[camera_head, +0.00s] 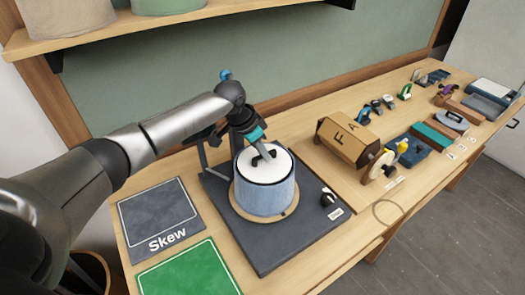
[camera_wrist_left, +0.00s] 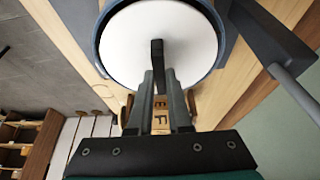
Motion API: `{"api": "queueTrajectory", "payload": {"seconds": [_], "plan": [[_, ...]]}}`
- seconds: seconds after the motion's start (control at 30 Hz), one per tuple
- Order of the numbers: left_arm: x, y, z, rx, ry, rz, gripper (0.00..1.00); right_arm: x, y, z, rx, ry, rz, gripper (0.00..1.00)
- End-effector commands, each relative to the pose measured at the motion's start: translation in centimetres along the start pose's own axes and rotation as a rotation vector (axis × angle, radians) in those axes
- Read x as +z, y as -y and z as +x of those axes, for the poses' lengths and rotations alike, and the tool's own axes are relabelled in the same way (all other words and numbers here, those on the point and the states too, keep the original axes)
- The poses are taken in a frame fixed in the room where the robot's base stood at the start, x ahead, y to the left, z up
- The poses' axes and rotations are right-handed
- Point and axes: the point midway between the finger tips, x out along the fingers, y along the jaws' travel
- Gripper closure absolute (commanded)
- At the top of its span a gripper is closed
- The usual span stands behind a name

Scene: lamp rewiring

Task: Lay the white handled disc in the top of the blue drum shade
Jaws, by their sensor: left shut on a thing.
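The blue drum shade (camera_head: 265,196) stands upright on a round wooden base on a dark board. The white disc (camera_head: 280,166) is at the shade's open top, roughly level with the rim; it also shows in the left wrist view (camera_wrist_left: 192,45). There the shade's rim (camera_wrist_left: 99,48) rings the disc. I cannot tell whether the disc rests or hangs slightly above its seat. My left gripper (camera_head: 263,153) is above the disc, shut on its dark upright handle (camera_wrist_left: 157,55). My right gripper is not in view.
A dark mat marked Skew (camera_head: 158,215) and a green mat (camera_head: 190,272) lie left and in front. A black knob (camera_head: 328,198) is on the board's right. A wooden drum marked F and A (camera_head: 342,141) stands farther right. A shelf (camera_head: 120,32) hangs at upper left.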

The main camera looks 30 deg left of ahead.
Motion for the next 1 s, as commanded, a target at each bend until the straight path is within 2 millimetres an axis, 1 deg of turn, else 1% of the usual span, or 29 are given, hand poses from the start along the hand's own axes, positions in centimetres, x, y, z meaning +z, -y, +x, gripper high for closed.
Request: {"api": "queueTrajectory", "payload": {"seconds": [0.37,0.4,0.6,0.7,0.87,1.0], "plan": [[0.05,0.02,0.27,0.000,-0.002,0.000,1.00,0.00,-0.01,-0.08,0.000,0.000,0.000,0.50],[0.04,0.03,0.26,-0.001,-0.002,0.000,0.80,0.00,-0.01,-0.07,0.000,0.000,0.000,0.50],[0.06,0.01,0.27,0.000,-0.002,0.000,0.57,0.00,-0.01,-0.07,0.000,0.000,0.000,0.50],[0.07,0.01,0.27,0.000,-0.001,0.000,0.48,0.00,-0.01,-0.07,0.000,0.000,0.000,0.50],[0.09,0.01,0.28,0.000,-0.001,0.000,0.48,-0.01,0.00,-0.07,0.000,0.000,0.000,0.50],[0.16,-0.01,0.32,0.000,0.001,0.000,0.32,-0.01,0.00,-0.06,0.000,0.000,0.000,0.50]]}}
